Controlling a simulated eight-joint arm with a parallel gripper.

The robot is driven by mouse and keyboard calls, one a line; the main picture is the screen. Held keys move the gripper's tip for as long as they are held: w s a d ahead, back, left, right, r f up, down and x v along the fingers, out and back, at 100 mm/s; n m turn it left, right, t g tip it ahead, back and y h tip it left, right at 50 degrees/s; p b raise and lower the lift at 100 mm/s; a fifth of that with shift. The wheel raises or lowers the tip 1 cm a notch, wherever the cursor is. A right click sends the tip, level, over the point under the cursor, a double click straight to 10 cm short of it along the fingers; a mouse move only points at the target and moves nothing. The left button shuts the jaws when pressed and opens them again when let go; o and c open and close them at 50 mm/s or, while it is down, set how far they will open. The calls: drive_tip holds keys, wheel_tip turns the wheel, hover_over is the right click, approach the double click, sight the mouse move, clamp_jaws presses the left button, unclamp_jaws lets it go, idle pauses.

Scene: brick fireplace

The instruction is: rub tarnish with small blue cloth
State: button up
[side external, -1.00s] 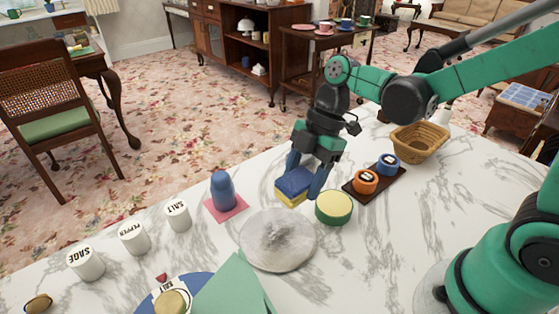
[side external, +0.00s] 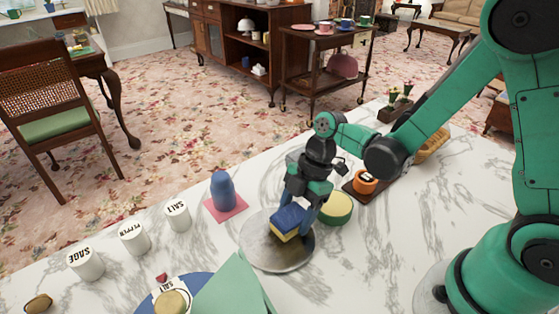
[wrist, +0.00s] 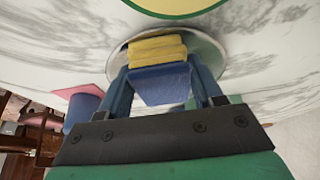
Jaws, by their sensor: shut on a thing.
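A round grey metal plate (side external: 268,258) lies on the marble table; its rim shows in the wrist view (wrist: 210,58). Its visible surface looks mostly smooth grey, and the part under the block is hidden. My gripper (side external: 300,208) is shut on a small block with a blue cloth-like layer (side external: 288,217) over a yellow layer. The block is over the plate's upper right part and appears to touch it. In the wrist view the blue layer (wrist: 160,86) sits between my blue fingers, with the yellow layer (wrist: 157,49) beyond it. No separate loose blue cloth is seen.
A yellow-topped green round tin (side external: 337,207) stands close to the plate's right. A blue bottle (side external: 223,191) stands on a pink mat at the left. Several white jars (side external: 134,238) and a green sheet (side external: 232,290) are nearer. An orange pot (side external: 365,182) is behind.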

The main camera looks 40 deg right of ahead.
sight(283, 219)
drive_tip(key=shift+a+r, duration=0.2)
drive_tip(key=shift+a, duration=3.35)
clamp_jaws()
drive_tip(key=shift+d, duration=0.5)
drive_tip(key=shift+d+f, duration=0.25)
drive_tip(key=shift+d, duration=0.55)
drive_tip(key=shift+d+r, duration=0.15)
drive_tip(key=shift+d, duration=0.6)
drive_tip(key=shift+d+f, duration=0.2)
drive_tip(key=shift+d, duration=0.2)
drive_tip(key=shift+d+r, duration=0.15)
drive_tip(key=shift+d, duration=1)
drive_tip(key=shift+s+d, duration=0.1)
drive_tip(key=shift+d, duration=0.5)
drive_tip(key=shift+a+r, duration=0.1)
drive_tip(key=shift+a, duration=3.9)
drive_tip(key=d, duration=0.4)
drive_tip(key=shift+f, duration=0.25)
drive_tip(key=shift+d+r, duration=0.2)
drive_tip(key=shift+d, duration=1.75)
drive_tip(key=shift+r, duration=4.05)
